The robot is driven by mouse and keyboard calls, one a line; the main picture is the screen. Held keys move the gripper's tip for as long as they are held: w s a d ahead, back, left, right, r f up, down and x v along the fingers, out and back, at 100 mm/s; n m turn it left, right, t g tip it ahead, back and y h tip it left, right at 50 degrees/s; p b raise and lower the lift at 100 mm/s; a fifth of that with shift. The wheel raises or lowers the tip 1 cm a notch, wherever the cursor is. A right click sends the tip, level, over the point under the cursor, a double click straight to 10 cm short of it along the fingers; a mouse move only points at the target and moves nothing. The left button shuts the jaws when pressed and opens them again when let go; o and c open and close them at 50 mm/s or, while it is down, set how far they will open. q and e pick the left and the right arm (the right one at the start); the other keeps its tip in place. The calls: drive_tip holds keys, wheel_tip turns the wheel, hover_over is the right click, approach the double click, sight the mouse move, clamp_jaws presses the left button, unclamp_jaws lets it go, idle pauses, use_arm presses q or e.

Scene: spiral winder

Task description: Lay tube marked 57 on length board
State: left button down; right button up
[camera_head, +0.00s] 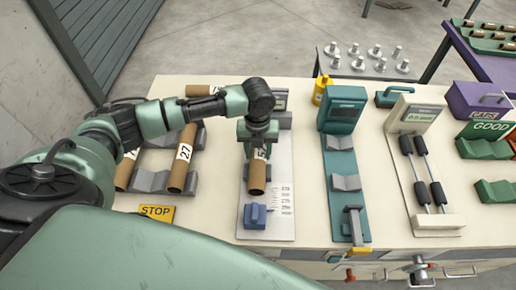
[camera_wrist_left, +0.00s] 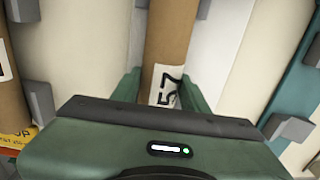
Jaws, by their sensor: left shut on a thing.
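The brown cardboard tube marked 57 (camera_head: 257,178) is lengthwise over the white length board (camera_head: 282,168); my arm hides its far part. The wrist view shows the tube (camera_wrist_left: 170,45) with its 57 label between the fingers. My left gripper (camera_head: 257,148) is shut on it from above; the fingers (camera_wrist_left: 163,88) are on both sides. I cannot tell whether the tube touches the board or hangs just above it. A blue block (camera_head: 255,216) stands at the board's near end, close to the tube's near end. My right gripper is out of view.
A tube marked 27 (camera_head: 183,160) and others lie on grey cradles at left, beside a yellow STOP sign (camera_head: 157,214). Right of the board stand a teal device (camera_head: 342,115) with a cradle, a roller device (camera_head: 423,170) and green cradles (camera_head: 493,190) by a GOOD sign.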

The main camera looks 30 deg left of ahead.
sight(258, 151)
use_arm(q)
drive_tip(key=shift+f, duration=0.15)
drive_tip(key=c, duration=1)
unclamp_jaws()
drive_tip(key=o, duration=0.3)
drive_tip(key=shift+o, duration=0.2)
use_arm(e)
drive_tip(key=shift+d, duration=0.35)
use_arm(q)
drive_tip(key=shift+r+b, duration=0.8)
drive_tip(key=shift+r, duration=3.1)
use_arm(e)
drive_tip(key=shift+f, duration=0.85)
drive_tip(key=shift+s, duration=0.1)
